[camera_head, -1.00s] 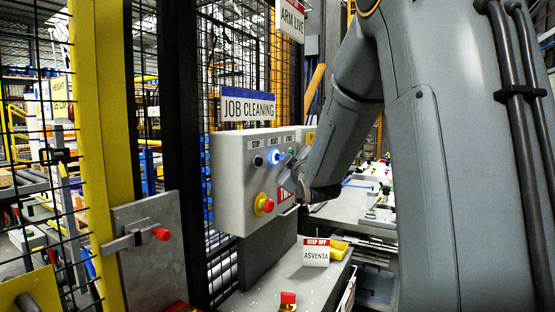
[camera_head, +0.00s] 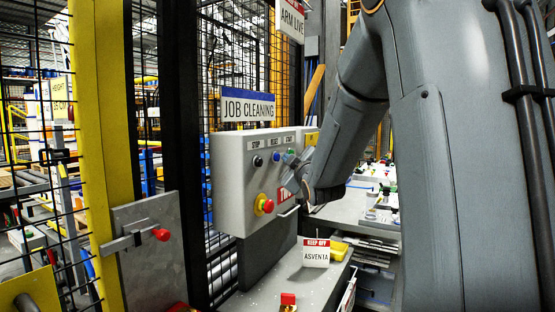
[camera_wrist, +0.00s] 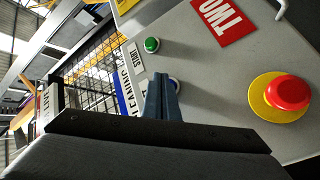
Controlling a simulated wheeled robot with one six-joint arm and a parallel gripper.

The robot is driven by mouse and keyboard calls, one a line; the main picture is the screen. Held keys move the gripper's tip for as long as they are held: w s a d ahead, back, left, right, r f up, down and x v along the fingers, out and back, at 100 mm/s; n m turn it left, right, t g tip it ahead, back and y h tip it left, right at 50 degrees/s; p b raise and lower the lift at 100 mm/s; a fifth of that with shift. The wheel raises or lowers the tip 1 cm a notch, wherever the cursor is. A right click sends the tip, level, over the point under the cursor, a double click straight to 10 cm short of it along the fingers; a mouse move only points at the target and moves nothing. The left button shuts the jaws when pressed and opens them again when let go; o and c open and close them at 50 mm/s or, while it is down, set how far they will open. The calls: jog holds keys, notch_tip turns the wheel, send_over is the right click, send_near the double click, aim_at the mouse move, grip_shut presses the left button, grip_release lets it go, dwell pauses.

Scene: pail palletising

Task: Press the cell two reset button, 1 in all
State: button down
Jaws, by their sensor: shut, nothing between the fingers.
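The grey control box (camera_head: 235,178) carries a row of buttons labelled STOP, RESET and START. The blue reset button (camera_head: 276,157) is unlit, in the middle of the row. The black stop button (camera_head: 257,161) is left of it and the green start button (camera_head: 291,152) right of it. My gripper (camera_head: 290,162) is shut and empty, just in front of the panel near the buttons. In the wrist view its fingertips (camera_wrist: 161,82) cover most of a button with a pale ring, beside the green start button. I cannot tell whether they touch it.
A red emergency stop (camera_head: 267,205) on a yellow base sits below the buttons. A red TWO label (camera_wrist: 224,18) is on the box. A KEEP OFF sign (camera_head: 316,252) stands on the ledge below. A black mesh fence (camera_head: 222,60) is behind the box.

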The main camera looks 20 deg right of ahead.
jog(key=shift+s+d, duration=0.15)
jog(key=shift+s+d+p, duration=0.15)
jog(key=shift+s+d, duration=0.65)
jog(key=shift+s, duration=0.2)
jog(key=shift+s+d+p, duration=0.15)
jog(key=shift+s+d, duration=0.6)
jog(key=shift+s, duration=0.25)
